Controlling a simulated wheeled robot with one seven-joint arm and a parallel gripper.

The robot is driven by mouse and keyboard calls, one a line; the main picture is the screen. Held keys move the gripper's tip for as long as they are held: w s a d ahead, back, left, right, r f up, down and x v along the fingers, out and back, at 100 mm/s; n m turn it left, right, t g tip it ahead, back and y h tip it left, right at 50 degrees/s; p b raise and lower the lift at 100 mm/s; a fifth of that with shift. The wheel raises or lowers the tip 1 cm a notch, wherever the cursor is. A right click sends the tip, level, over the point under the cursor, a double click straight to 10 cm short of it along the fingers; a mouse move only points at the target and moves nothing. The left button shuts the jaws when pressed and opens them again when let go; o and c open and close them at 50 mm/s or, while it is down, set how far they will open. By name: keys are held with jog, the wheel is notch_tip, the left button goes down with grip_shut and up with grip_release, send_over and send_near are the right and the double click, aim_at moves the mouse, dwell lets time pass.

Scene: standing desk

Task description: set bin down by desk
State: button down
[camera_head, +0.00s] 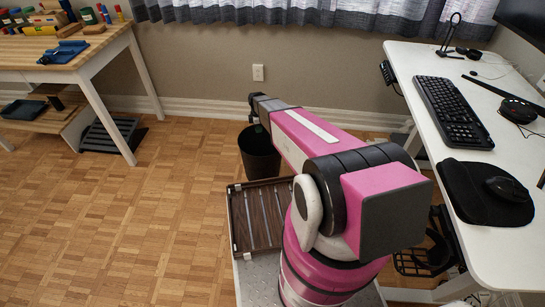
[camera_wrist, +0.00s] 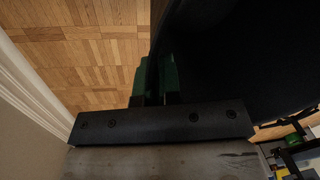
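The black bin (camera_head: 257,157) is upright near the back wall, left of the white standing desk (camera_head: 513,240). Its lower part is partly hidden behind my tray, so I cannot tell whether it touches the floor. My gripper (camera_head: 254,119) is at the bin's rim, at the far end of my pink arm. In the wrist view, the green fingers (camera_wrist: 157,80) are closed on the bin's thin wall, one finger on each side. The dark inside of the bin (camera_wrist: 235,60) fills the right of that view.
A wooden workbench (camera_head: 45,50) with tools stands at the left, with a low shelf under it. The parquet floor (camera_head: 150,220) between bench and bin is clear. A wall outlet (camera_head: 258,72) and baseboard are behind the bin. A keyboard (camera_head: 453,112) and mouse lie on the desk.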

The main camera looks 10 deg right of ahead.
send_over(272, 146)
jog(key=s, duration=0.2)
notch_tip(272, 146, down, 5)
jog(key=shift+s+a+f, duration=0.1)
jog(key=shift+a+f, duration=0.05)
jog(key=shift+f, duration=0.85)
jog(key=shift+s+a+f, duration=0.1)
jog(key=shift+a+f, duration=0.05)
jog(key=shift+f, duration=0.9)
jog(key=c, duration=1.3)
grip_release()
jog(key=shift+w, duration=0.1)
